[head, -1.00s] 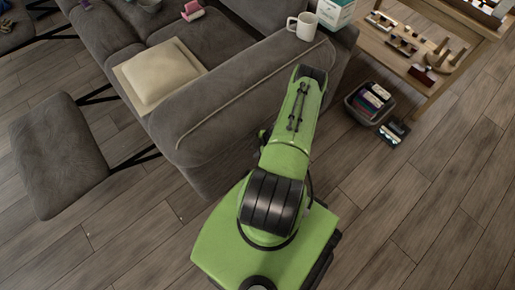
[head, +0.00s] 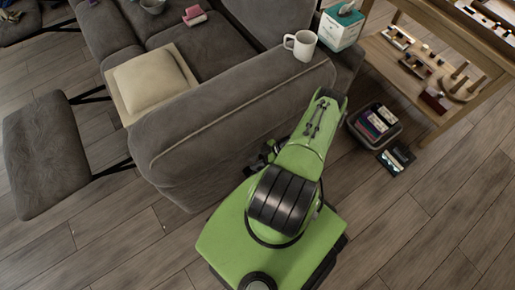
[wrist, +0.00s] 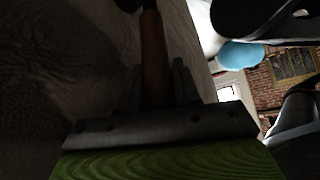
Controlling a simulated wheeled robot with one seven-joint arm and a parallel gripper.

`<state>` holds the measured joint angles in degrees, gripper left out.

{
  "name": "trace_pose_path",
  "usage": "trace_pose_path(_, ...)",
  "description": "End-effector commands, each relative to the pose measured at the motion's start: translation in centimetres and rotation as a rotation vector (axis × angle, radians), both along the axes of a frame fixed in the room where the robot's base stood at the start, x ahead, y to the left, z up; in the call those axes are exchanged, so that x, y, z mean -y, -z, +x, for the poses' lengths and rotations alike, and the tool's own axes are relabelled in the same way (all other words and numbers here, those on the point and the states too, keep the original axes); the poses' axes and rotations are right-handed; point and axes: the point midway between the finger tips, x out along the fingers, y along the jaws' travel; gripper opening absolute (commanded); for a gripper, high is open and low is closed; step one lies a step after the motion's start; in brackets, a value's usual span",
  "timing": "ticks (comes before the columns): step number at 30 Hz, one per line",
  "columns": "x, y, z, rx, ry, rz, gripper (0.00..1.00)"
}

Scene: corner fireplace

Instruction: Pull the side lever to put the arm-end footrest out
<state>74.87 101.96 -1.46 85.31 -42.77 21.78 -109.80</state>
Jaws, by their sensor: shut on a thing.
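The grey sofa (head: 215,125) has a padded arm facing me. In the wrist view, the side lever (wrist: 154,45) is a brown wooden handle running up along the grey upholstery, with a dark upper end. My gripper (wrist: 157,82) is shut around the lever's lower part, a finger on each side. In the head view, only dark parts of my gripper show low beside the sofa arm, and the lever is hidden there. The arm-end footrest (head: 45,150) is a grey pad standing out in front of the seat on black metal links.
A white mug (head: 301,46) and a tissue box (head: 341,25) stand by the sofa arm's back end. A basket (head: 373,123) and a wooden shelf unit (head: 440,70) stand right. Floor at lower right is clear.

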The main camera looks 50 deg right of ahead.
Motion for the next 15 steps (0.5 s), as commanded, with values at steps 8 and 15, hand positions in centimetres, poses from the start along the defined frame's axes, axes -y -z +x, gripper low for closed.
trace_pose_path(8, -0.10, 0.11, 0.03, 0.008, 0.002, 0.033, 0.00)
trace_pose_path(15, -0.10, 0.13, 0.04, 0.007, 0.002, 0.034, 0.00)
